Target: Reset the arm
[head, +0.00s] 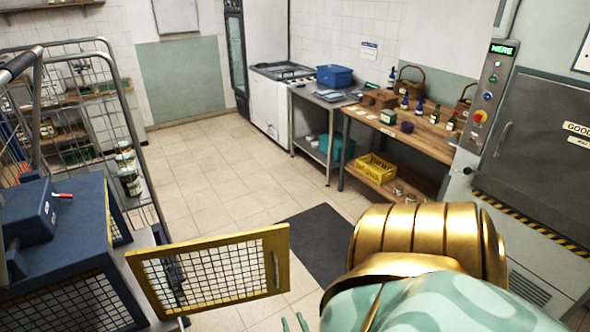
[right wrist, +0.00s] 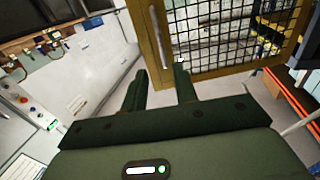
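My right arm, gold and pale green, fills the lower right of the head view. Only the tips of my right gripper (head: 295,323) show at its bottom edge, just below the free end of a yellow-framed mesh door (head: 212,272). In the right wrist view the dark fingers of the right gripper (right wrist: 160,78) stand apart with nothing held between them. The mesh door (right wrist: 228,72) shows just beyond the fingertips; I cannot tell whether they touch it. The door stands swung open from a blue cage (head: 78,208) at the left. My left gripper is in neither view.
A wire trolley (head: 98,45) holding jars stands at the left. A wooden bench (head: 425,138) with bottles and baskets runs along the back right. A grey machine (head: 545,160) with a control panel stands at the right. The tiled floor (head: 215,165) between is clear, with a dark mat (head: 318,245).

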